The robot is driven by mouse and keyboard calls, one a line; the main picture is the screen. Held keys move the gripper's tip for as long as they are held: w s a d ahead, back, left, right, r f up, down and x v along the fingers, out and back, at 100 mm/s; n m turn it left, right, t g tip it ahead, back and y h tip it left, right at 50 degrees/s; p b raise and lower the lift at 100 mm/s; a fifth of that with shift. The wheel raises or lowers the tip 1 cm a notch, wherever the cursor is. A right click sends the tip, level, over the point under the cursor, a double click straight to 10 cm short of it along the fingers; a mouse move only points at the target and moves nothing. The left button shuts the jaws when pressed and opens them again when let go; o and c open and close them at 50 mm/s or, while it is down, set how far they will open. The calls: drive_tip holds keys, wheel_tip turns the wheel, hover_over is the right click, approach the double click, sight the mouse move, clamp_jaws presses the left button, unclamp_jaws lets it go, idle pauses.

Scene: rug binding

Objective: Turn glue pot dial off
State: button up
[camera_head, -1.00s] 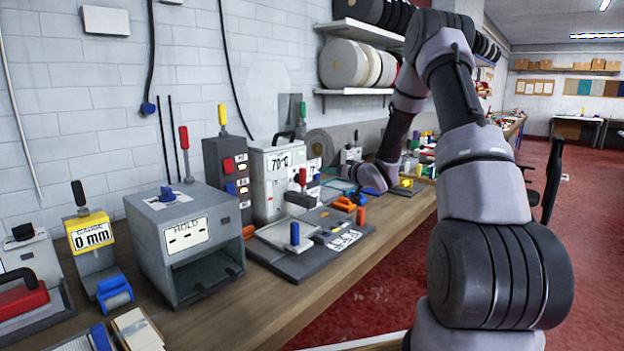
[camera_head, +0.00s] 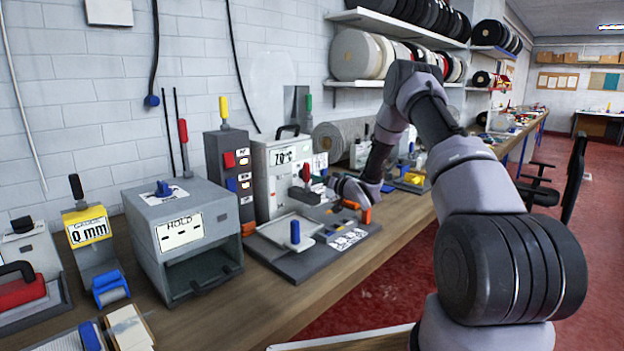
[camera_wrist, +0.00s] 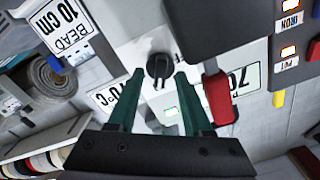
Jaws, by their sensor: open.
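The glue pot looks to be the pale box (camera_head: 262,168) with a 70 °C label in the head view. In the wrist view a round black dial (camera_wrist: 158,67) sits on a pale face, with a ridged grip and part of a printed letter F beside it. My gripper (camera_wrist: 159,75) is open, its two green fingers on either side of the dial's lower part, with gaps to both sides. I cannot tell how deep the fingertips reach. In the head view my arm's end is beside the pot, and the dial and fingers are not clearly visible.
A red-handled lever (camera_wrist: 218,92) is close to my right finger in the wrist view. A dark switch tower (camera_head: 228,165) stands left of the pot. A grey base with a blue knob (camera_head: 295,232) lies in front. A grey HOLD box (camera_head: 180,240) stands further left.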

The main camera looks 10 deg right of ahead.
drive_tip(key=shift+w+a, duration=0.4)
drive_tip(key=shift+w, duration=0.15)
clamp_jaws()
drive_tip(key=shift+n, duration=0.3)
drive_tip(key=n, duration=2.3)
drive_tip(key=shift+w+d+r, duration=0.1)
drive_tip(key=shift+d, duration=0.1)
drive_tip(key=shift+n, duration=0.3)
